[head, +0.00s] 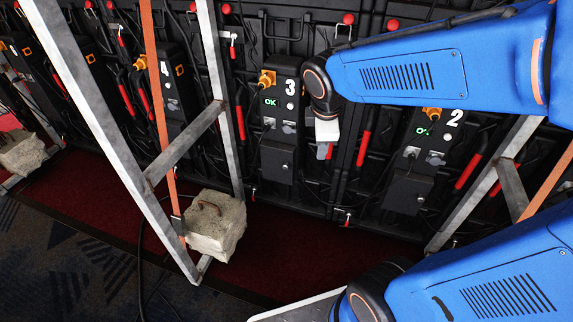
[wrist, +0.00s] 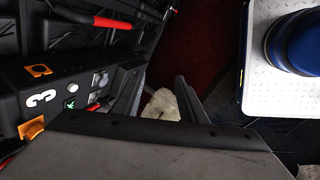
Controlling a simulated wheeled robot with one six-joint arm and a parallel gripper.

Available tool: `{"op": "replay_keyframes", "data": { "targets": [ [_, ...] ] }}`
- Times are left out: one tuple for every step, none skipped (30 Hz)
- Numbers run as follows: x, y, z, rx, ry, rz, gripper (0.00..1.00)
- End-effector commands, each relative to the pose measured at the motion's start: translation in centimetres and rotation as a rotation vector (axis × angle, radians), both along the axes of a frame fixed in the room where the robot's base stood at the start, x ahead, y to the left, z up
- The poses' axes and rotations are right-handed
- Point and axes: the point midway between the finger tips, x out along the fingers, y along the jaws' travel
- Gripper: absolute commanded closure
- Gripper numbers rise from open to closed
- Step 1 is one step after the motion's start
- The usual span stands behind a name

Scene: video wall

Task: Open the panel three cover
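Panel three (head: 285,112) is a black unit with a white "3", an orange plug, a green "OK" light and sockets. Its cover (head: 278,160) is the dark box face below the sockets and looks closed. In the wrist view, panel three (wrist: 42,98) lies at the left, with the lower box partly hidden. My gripper (head: 325,152) hangs just right of panel three in the head view, apart from the cover. In the wrist view, the dark fingers of my gripper (wrist: 160,80) stand apart with nothing held between them.
Panel two (head: 425,150) is to the right and panel four (head: 172,90) to the left. A metal frame leg (head: 100,120) and a concrete weight (head: 215,227) stand in front at the left. Red-handled levers (head: 362,148) line the wall. Red carpet (head: 290,250) is clear below.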

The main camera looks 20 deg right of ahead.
Motion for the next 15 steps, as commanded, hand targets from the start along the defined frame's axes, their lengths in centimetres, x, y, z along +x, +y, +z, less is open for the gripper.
{"op": "replay_keyframes", "data": {
  "targets": [
    [1.5,0.7,-0.7,-0.045,0.025,0.101,0.62],
    [2.3,1.0,-1.1,-0.071,0.036,0.163,0.62],
    [3.3,1.5,-1.5,-0.108,0.053,0.247,0.62],
    [4.1,1.9,-1.9,-0.135,0.065,0.31,0.62],
    [4.9,2.3,-2.3,-0.162,0.078,0.373,0.62],
    [5.9,2.9,-2.9,-0.196,0.094,0.457,0.62],
    [6.7,3.3,-3.3,-0.223,0.106,0.522,0.62],
    [7.4,3.8,-3.8,-0.247,0.12,0.582,0.62],
    [8.3,4.3,-4.4,-0.28,0.137,0.663,0.62],
    [9.0,4.8,-4.9,-0.302,0.148,0.721,0.62],
    [9.6,5.2,-5.3,-0.324,0.158,0.776,0.62],
    [10.3,5.8,-5.8,-0.351,0.173,0.844,0.62],
    [10.8,6.1,-6.3,-0.369,0.184,0.89,0.62],
    [11.2,6.5,-6.6,-0.386,0.192,0.934,0.62],
    [11.8,7.0,-7.1,-0.406,0.202,0.986,0.62]
  ]
}}
